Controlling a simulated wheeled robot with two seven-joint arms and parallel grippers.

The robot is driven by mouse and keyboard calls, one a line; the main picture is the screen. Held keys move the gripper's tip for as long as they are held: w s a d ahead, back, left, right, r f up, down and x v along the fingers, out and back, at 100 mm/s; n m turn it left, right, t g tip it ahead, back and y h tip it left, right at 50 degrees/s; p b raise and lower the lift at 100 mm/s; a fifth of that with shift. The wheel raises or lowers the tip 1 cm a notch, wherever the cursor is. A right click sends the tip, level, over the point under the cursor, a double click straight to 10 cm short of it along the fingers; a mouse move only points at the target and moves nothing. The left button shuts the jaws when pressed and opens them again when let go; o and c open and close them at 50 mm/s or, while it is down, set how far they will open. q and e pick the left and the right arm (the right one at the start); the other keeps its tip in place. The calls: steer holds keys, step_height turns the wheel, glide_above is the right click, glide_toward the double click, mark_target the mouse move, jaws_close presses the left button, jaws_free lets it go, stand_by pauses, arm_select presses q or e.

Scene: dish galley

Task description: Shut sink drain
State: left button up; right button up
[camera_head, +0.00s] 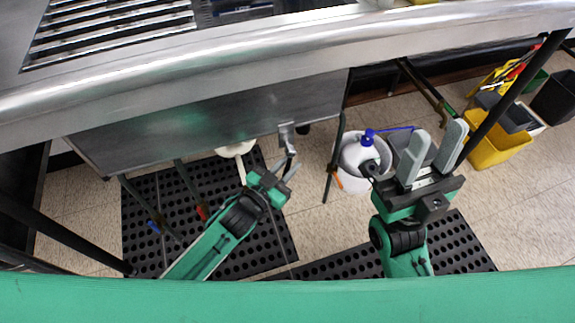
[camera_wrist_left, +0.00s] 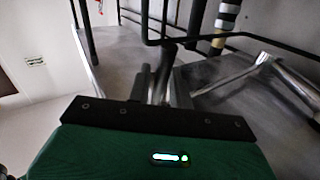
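The sink (camera_head: 220,120) is a steel basin seen from outside, above the floor mats. A metal drain fitting (camera_head: 287,131) sticks out below its lower edge, with a thin dark lever-like part (camera_head: 291,151) hanging down. My left gripper (camera_head: 288,166) is just below this part, its two fingers apart, and their tips are close to it. I cannot tell whether they touch it. In the left wrist view, a dark bar shows close to the fingers (camera_wrist_left: 160,88).
Sink legs (camera_head: 336,155) and dark rods stand around the left arm. A white bucket (camera_head: 352,181) with a blue-topped bottle is on the floor. A yellow mop bucket (camera_head: 497,150) and dark bins stand at right. Perforated black mats (camera_head: 140,215) cover part of the tiled floor.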

arm_select(q)
jaws_close()
steer(key=shift+p, duration=0.35)
